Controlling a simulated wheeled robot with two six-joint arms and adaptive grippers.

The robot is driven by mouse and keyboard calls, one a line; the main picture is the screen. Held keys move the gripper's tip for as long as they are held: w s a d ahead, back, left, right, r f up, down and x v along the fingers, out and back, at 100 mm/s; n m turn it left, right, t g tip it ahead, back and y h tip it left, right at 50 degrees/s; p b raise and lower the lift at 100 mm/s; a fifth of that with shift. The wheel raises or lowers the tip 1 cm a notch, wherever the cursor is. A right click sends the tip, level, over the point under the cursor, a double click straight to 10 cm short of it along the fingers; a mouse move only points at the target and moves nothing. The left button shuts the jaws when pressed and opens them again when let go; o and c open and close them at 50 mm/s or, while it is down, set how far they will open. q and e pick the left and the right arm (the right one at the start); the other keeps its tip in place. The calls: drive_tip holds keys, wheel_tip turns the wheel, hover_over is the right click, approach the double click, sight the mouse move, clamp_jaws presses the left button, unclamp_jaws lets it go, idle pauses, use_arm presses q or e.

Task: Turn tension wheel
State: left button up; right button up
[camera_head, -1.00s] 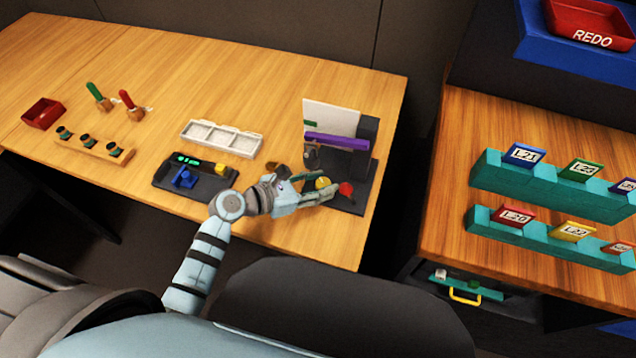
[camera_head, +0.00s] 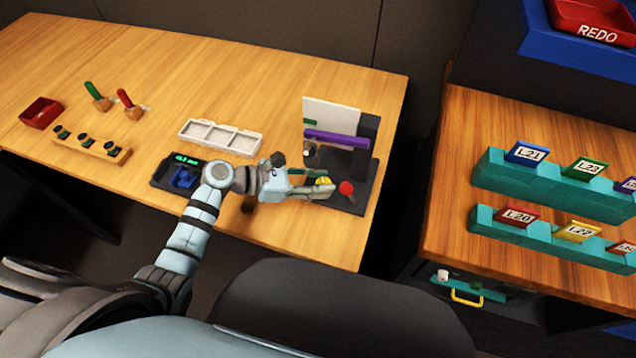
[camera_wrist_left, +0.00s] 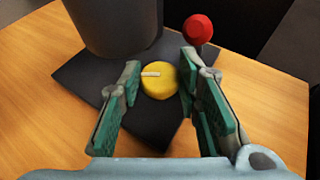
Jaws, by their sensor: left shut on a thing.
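The yellow tension wheel (camera_head: 324,181) is on the dark base of the stand at the right of the wooden table. In the left wrist view the wheel (camera_wrist_left: 158,82) is a yellow disc with a pale mark, between my two green-padded fingers. My left gripper (camera_head: 325,188) reaches in from the left and is shut on the wheel; the gripper (camera_wrist_left: 157,90) also shows in the wrist view. The fingers partly hide the wheel in the head view. My right gripper is not in view.
A red knob (camera_head: 346,187) stands close to the right finger. A white panel and purple bar (camera_head: 337,140) rise behind the wheel.

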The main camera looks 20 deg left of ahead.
use_arm(q)
drive_tip(key=shift+w+a+f+m+g+h+b, duration=0.1)
drive_tip(key=shift+m+g+h+b, duration=0.15)
drive_tip(key=shift+m+g, duration=0.25)
drive_tip(key=shift+w+f+m+g+h+b, duration=0.15)
drive_tip(key=shift+m+g+b, duration=0.15)
drive_tip(key=shift+m+g, duration=0.15)
drive_tip(key=m+g+b, duration=0.4)
drive_tip(key=shift+w+g+h, duration=0.1)
drive_tip(key=shift+g+h, duration=0.2)
drive_tip(key=shift+g, duration=0.05)
drive_tip(key=shift+r+m+g+b, duration=0.2)
drive_tip(key=shift+m+g+b, duration=0.65)
drive_tip(key=shift+g+b, duration=0.35)
drive_tip(key=o, duration=0.8)
